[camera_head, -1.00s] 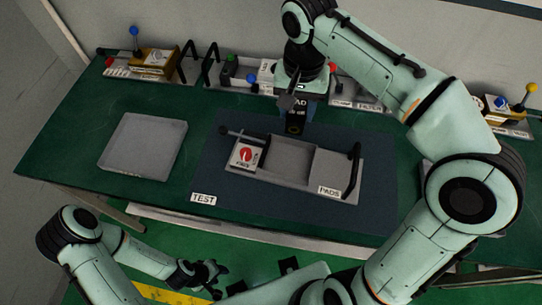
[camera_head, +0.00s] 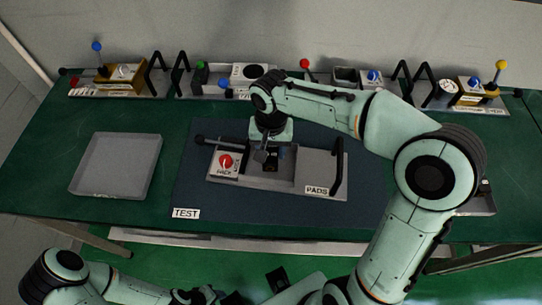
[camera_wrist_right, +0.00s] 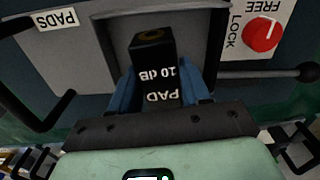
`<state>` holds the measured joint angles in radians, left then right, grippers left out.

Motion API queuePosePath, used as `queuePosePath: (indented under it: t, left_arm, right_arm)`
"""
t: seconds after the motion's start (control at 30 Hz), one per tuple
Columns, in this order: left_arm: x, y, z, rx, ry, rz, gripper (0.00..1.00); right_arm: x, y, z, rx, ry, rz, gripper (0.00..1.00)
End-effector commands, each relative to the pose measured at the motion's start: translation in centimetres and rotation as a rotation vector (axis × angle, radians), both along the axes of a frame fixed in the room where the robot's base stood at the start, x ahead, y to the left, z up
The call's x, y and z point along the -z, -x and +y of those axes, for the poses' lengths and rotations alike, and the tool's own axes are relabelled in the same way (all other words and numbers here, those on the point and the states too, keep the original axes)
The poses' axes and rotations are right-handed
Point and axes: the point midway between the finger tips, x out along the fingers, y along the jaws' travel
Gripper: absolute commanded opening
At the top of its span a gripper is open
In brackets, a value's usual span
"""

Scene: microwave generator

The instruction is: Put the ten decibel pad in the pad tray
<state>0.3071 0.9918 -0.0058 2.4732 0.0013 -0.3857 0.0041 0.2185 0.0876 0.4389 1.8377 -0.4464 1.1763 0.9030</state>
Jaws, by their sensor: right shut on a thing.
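The ten decibel pad (camera_wrist_right: 155,70) is a black block with white "PAD 10 dB" lettering. My right gripper (camera_wrist_right: 158,92) is shut on it, with blue fingers on both sides. In the head view my right gripper (camera_head: 270,155) is over the left part of the pad tray's recess. The pad tray (camera_head: 256,186) is grey, with a "PADS" label at its right end. In the wrist view the pad is over or in the open recess (camera_wrist_right: 112,40); I cannot tell if it touches the floor. My left gripper (camera_head: 195,297) is low at the bottom edge, its jaws unclear.
A red knob (camera_head: 225,161) marked FREE and LOCK sits at the tray's left end beside a black-tipped lever. A black handle (camera_head: 338,167) rises at its right. An empty grey tray (camera_head: 117,165) lies at left. Several modules with coloured levers line the back.

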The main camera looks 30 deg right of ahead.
Motion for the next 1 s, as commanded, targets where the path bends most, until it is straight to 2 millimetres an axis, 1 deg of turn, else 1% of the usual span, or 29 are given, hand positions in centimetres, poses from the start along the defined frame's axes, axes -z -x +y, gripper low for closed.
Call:
queuePosePath:
  t: [0.03, 0.1, 0.2, 0.5, 0.63, 0.67, 0.7, 0.73, 1.0]
  left_arm:
    - [0.2, 0.1, 0.0, 0.000, 0.000, 0.001, 0.43]
    - [0.4, 0.2, 0.0, 0.000, 0.000, 0.002, 0.43]
    - [0.5, 0.2, 0.0, 0.000, 0.000, 0.002, 0.43]
    - [0.5, 0.2, 0.0, 0.000, 0.000, 0.002, 0.43]
    - [0.9, 0.4, 0.0, 0.000, -0.001, 0.005, 0.43]
    - [0.8, 0.4, 0.0, 0.000, -0.001, 0.005, 0.43]
    - [0.8, 0.4, 0.0, -0.001, 0.000, 0.005, 0.43]
    - [0.8, 0.4, 0.0, 0.000, 0.000, 0.004, 0.43]
    - [0.7, 0.4, 0.0, 0.000, 0.000, 0.004, 0.43]
  right_arm:
    - [1.1, 0.2, 0.0, 0.000, -0.001, 0.007, 0.13]
    - [2.2, 0.1, 0.0, 0.001, 0.000, 0.006, 0.13]
    - [3.2, 0.1, 0.0, 0.000, 0.000, 0.005, 0.13]
    - [3.4, 0.0, 0.0, 0.000, -0.001, 0.001, 0.13]
    - [3.8, 0.1, 0.0, 0.000, 0.000, 0.002, 0.13]
    - [3.8, 0.1, 0.0, 0.000, 0.000, 0.002, 0.53]
    - [3.7, 0.0, 0.0, 0.000, 0.000, 0.002, 0.66]
    - [3.7, 0.1, 0.0, 0.000, 0.000, 0.002, 0.72]
    - [3.6, 0.1, 0.0, 0.000, 0.000, 0.002, 0.72]
